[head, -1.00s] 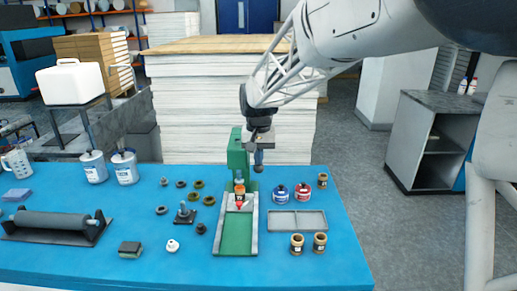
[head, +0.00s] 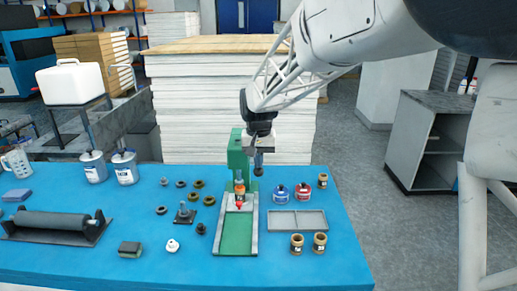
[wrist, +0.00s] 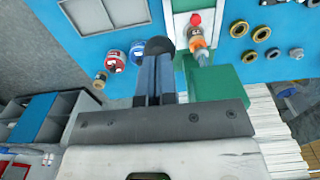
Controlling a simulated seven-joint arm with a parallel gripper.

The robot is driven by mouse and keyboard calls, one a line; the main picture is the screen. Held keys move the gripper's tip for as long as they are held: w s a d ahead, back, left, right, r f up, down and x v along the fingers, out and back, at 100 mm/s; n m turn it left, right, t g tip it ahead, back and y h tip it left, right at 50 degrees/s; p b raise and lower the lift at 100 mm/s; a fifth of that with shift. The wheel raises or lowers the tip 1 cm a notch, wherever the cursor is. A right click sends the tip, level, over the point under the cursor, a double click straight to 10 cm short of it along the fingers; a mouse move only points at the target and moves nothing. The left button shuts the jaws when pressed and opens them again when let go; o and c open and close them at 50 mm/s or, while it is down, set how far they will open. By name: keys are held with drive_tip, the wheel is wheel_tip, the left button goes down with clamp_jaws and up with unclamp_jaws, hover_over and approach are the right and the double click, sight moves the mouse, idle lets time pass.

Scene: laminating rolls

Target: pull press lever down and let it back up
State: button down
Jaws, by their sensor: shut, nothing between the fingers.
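The green press (head: 237,152) stands at the back edge of the blue table, with an orange plunger part with a red tip (head: 239,197) over its green-bedded base (head: 236,232). My gripper (head: 258,158) is shut and empty, pointing down just right of the press column. A dark round knob (head: 258,171), seemingly the lever's end, shows right below my fingertips. In the wrist view the black knob (wrist: 159,46) is at the ends of the closed fingers (wrist: 155,85). I cannot tell whether they touch. The lever's arm is mostly hidden.
Two small jars, blue (head: 280,193) and red (head: 303,192), stand right of the press, with a grey tray (head: 297,220) in front of them. Several rings and small parts lie left of the press. A roller (head: 52,225) sits at the far left.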

drive_tip(key=shift+f, duration=0.3)
drive_tip(key=shift+w+f, duration=0.1)
drive_tip(key=shift+f, duration=1.1)
drive_tip(key=shift+r, duration=0.1)
wheel_tip(320, 180, up, 13)
idle(2.2)
drive_tip(key=shift+d, duration=0.1)
